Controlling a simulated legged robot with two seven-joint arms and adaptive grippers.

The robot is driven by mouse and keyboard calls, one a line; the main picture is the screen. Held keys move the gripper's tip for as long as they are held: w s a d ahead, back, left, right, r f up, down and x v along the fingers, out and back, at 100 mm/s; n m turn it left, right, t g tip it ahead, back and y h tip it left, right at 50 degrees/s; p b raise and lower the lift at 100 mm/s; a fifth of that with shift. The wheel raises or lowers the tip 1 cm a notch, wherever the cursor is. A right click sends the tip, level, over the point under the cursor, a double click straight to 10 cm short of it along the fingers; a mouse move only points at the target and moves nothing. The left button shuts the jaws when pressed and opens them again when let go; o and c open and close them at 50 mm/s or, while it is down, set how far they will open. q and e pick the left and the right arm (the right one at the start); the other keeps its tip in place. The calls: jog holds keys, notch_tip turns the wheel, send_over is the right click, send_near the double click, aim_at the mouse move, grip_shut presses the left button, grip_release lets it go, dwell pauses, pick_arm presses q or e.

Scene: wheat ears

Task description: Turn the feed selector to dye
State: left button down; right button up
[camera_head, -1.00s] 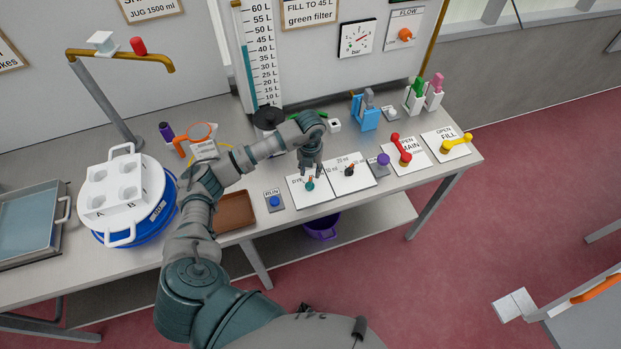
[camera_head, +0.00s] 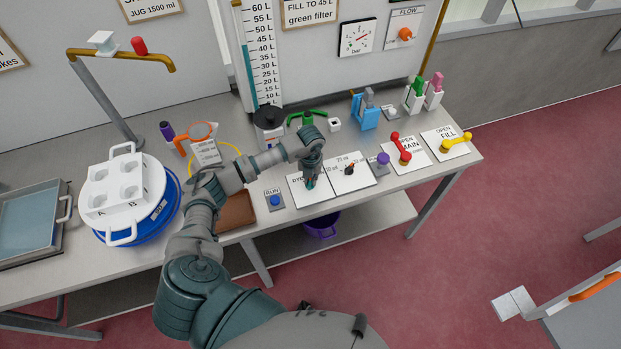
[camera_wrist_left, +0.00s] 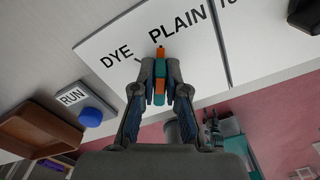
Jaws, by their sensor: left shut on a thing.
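The feed selector is a teal knob with an orange pointer on a white plate (camera_head: 318,196) printed DYE and PLAIN. In the left wrist view the knob (camera_wrist_left: 159,84) sits between my fingertips, and its orange end points up toward the P of PLAIN, to the right of the word DYE. My left gripper (camera_head: 311,184) is over the plate with its fingers down and shut on the knob; it also shows in the left wrist view (camera_wrist_left: 160,92). In the head view the gripper hides much of the knob.
A second plate (camera_head: 362,184) with a black knob (camera_head: 349,169) stands close to the right. A blue RUN button (camera_head: 275,200) is to the left, and a purple knob (camera_head: 383,159) is farther right. A red handle (camera_head: 401,149) and a yellow handle (camera_head: 456,143) are at the right end.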

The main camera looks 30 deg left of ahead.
pick_arm(q)
jog(key=shift+n, duration=0.4)
jog(key=shift+a+n, duration=0.1)
jog(key=shift+n, duration=0.5)
jog(key=n+p, duration=0.1)
jog(key=n, duration=0.3)
jog(key=shift+s+a+p, duration=0.1)
jog(key=shift+p, duration=0.2)
jog(key=n+p, duration=0.1)
jog(key=n, duration=0.2)
jog(key=n+p, duration=0.1)
jog(key=n, duration=0.2)
jog(key=shift+s+a, duration=0.15)
jog(key=shift+s, duration=0.05)
jog(key=c, duration=1.2)
grip_release()
